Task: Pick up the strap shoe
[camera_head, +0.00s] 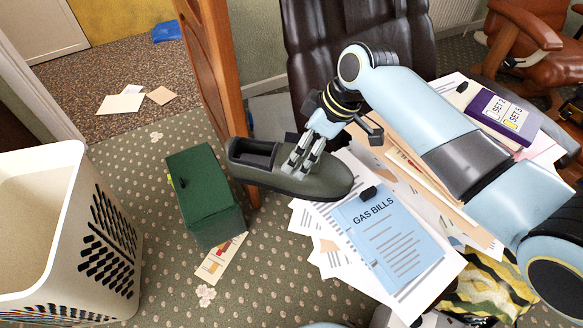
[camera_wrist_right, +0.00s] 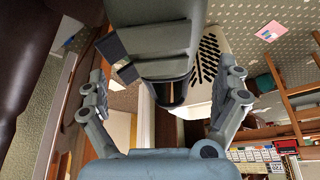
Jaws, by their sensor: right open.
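The strap shoe (camera_head: 325,182) is dark grey-green with a dark inside. In the head view it lies across the middle, its heel end to the left and its toe over the papers. What bears it is hidden. My right gripper (camera_head: 328,146) is at the shoe, with fingers overlapping its near side. In the right wrist view the shoe (camera_wrist_right: 155,40) fills the top middle, with a black strap part at its left. The open fingers of my right gripper (camera_wrist_right: 165,98) stand apart on either side below it. My left gripper is not in view.
Papers and a blue gas bills folder (camera_head: 390,240) lie right of the shoe. A purple box (camera_head: 505,115) is farther right. A green box (camera_head: 205,195) and a white basket (camera_head: 60,180) stand left. A wooden panel (camera_head: 212,70) and dark leather chair (camera_head: 310,50) are behind.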

